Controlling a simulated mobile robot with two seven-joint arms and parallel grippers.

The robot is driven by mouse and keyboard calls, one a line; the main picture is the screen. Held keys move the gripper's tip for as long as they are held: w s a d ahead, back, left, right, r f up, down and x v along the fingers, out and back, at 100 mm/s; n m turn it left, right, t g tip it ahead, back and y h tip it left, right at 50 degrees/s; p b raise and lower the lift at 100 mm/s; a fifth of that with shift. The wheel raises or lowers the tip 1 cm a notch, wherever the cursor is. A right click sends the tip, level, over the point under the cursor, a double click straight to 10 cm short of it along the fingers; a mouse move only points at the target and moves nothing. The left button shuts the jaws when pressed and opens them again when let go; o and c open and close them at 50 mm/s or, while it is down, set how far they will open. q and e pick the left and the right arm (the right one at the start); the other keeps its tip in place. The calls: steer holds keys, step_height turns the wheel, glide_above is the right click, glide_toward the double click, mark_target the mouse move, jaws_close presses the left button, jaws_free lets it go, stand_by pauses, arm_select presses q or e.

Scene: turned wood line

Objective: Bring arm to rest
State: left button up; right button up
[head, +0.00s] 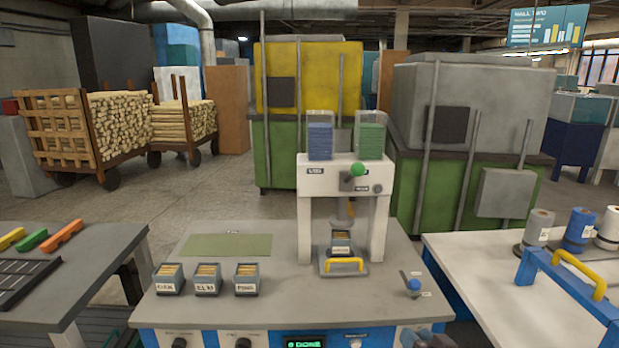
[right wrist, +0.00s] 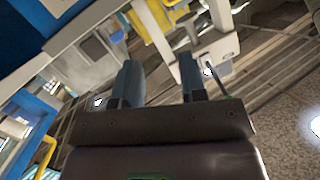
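My right gripper (head: 428,339) shows only in part, as a dark shape at the bottom edge of the head view, in front of the bench's right front corner. In the right wrist view its two fingers (right wrist: 158,70) stand apart with nothing between them, so it is open and empty. Behind the fingers are blurred floor and bench parts, with no object close to them. My left arm and left gripper are not in view.
The grey bench (head: 300,308) carries a white press (head: 342,175), several labelled boxes (head: 207,279), a green mat (head: 228,245) and a blue-knobbed lever (head: 413,285). Its display (head: 305,344) reads DONE. Side tables flank it; the right one holds rolls (head: 580,228) and a blue frame (head: 570,290).

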steer(key=s+d+f+g+h, duration=0.1)
steer(key=s+f, duration=0.4)
steer(key=s, duration=0.4)
steer(key=s+d+f+n+g+h, duration=0.1)
steer(key=s+d+f+h, duration=0.1)
steer(key=s+f, duration=0.3)
steer(key=s+d+f+g+h, duration=0.1)
steer(key=s+f, duration=0.4)
steer(key=s, duration=0.8)
steer(key=shift+s+d+f+n+g, duration=0.3)
steer(key=shift+d+n+g, duration=0.1)
steer(key=shift+d+g, duration=0.2)
